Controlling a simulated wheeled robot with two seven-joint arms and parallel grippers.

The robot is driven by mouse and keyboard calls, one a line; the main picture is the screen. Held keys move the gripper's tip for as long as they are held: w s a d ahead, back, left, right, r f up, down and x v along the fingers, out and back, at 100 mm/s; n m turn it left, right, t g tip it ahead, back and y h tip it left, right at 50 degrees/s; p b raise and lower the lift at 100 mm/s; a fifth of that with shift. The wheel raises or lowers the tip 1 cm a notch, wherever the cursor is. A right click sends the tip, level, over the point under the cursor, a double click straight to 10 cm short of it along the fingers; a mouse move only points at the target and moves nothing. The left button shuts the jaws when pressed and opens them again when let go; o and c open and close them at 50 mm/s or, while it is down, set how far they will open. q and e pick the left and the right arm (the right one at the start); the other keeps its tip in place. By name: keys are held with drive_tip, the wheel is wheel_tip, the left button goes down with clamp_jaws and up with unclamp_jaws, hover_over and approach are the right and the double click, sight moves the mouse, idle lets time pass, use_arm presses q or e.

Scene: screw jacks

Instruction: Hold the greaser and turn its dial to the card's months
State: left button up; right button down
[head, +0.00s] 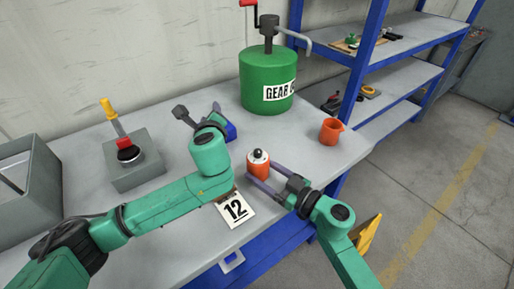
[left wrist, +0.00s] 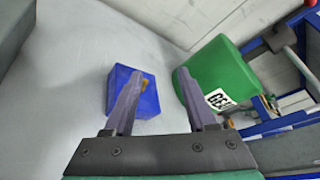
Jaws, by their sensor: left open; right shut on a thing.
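The greaser (head: 258,167) is a small orange body with a white top and a dark knob, upright on the grey bench. My right gripper (head: 264,174) is shut on its body from the lower right. My left gripper (head: 198,111) is open and empty, left of and behind the greaser, near a blue bin (head: 230,131). In the left wrist view its spread fingers (left wrist: 159,75) point toward the blue bin (left wrist: 143,94). Marks on the dial are too small to read.
A green gear-oil drum (head: 268,78) with a pump stands at the back. An orange jug (head: 331,131) is at the right edge. A grey box with a red knob and yellow-tipped lever (head: 134,172) and a grey crate (head: 28,182) stand left. Blue shelving (head: 372,35) is beyond.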

use_arm(q)
drive_tip(key=w+d+n+g, duration=0.1)
drive_tip(key=w+n+g, duration=0.25)
drive_tip(key=n, duration=0.25)
drive_tip(key=n+g+h, duration=0.3)
drive_tip(key=n+g, duration=0.7)
drive_tip(key=g, duration=0.1)
approach(258, 152)
wheel_tip(258, 152, down, 8)
drive_tip(key=shift+w+f, duration=0.15)
drive_tip(key=shift+f, duration=0.05)
clamp_jaws()
